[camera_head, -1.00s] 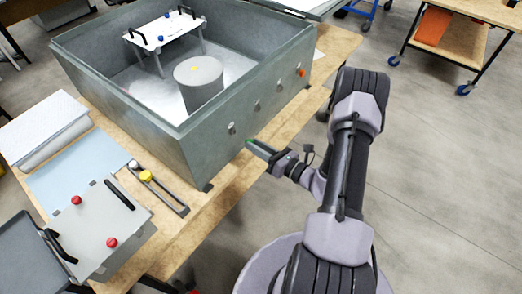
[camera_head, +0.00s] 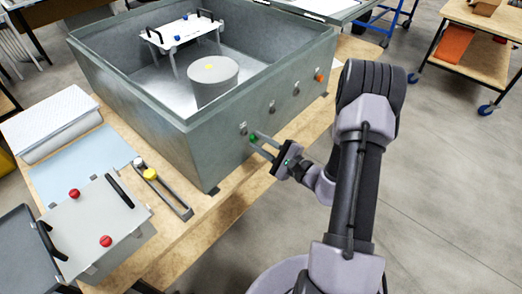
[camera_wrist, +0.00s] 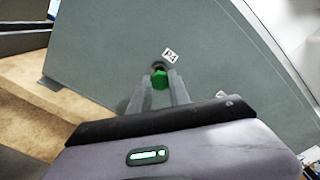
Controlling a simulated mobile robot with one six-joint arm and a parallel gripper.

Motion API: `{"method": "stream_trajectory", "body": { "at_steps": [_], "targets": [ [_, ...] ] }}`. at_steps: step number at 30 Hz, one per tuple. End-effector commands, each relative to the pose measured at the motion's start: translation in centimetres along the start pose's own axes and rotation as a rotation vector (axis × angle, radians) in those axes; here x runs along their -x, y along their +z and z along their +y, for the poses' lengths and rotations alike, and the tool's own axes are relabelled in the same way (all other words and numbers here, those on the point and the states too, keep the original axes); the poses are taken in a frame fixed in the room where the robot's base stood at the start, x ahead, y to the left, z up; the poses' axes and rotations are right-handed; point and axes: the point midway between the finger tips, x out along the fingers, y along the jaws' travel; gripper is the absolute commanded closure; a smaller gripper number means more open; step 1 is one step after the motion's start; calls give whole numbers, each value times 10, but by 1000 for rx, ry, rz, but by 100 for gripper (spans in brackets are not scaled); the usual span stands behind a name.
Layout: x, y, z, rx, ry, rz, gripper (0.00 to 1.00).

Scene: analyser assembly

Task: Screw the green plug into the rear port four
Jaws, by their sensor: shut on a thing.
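The green plug (camera_head: 253,139) is held between the fingertips of my gripper (camera_head: 257,138), just off the grey case's (camera_head: 205,150) outer wall. In the wrist view the plug (camera_wrist: 160,79) sits between both fingers, directly in front of a dark port (camera_wrist: 158,66). A label reading P4 (camera_wrist: 170,55) is beside that port. The plug hides part of the port, so I cannot tell whether it touches or has entered it. In the head view a port fitting (camera_head: 243,128) shows just left of and above the plug.
Other port fittings (camera_head: 271,107) run along the same wall, with an orange plug (camera_head: 319,77) at its far end. A holder with a yellow and a white plug (camera_head: 150,175) lies on the wooden table (camera_head: 215,205). A grey lid-like panel with red knobs (camera_head: 120,218) is nearby.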

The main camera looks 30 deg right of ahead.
Motion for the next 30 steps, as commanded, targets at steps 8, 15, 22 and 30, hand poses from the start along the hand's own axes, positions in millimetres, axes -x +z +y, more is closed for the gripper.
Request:
{"method": "stream_trajectory", "body": {
  "at_steps": [8,15,22,30],
  "targets": [
    [-2,-4,5,276,0,-1,100],
    [-4,-3,4,471,-1,-1,100],
    [-6,0,0,669,1,0,100],
    [-6,0,0,712,0,0,100]
  ]
}}
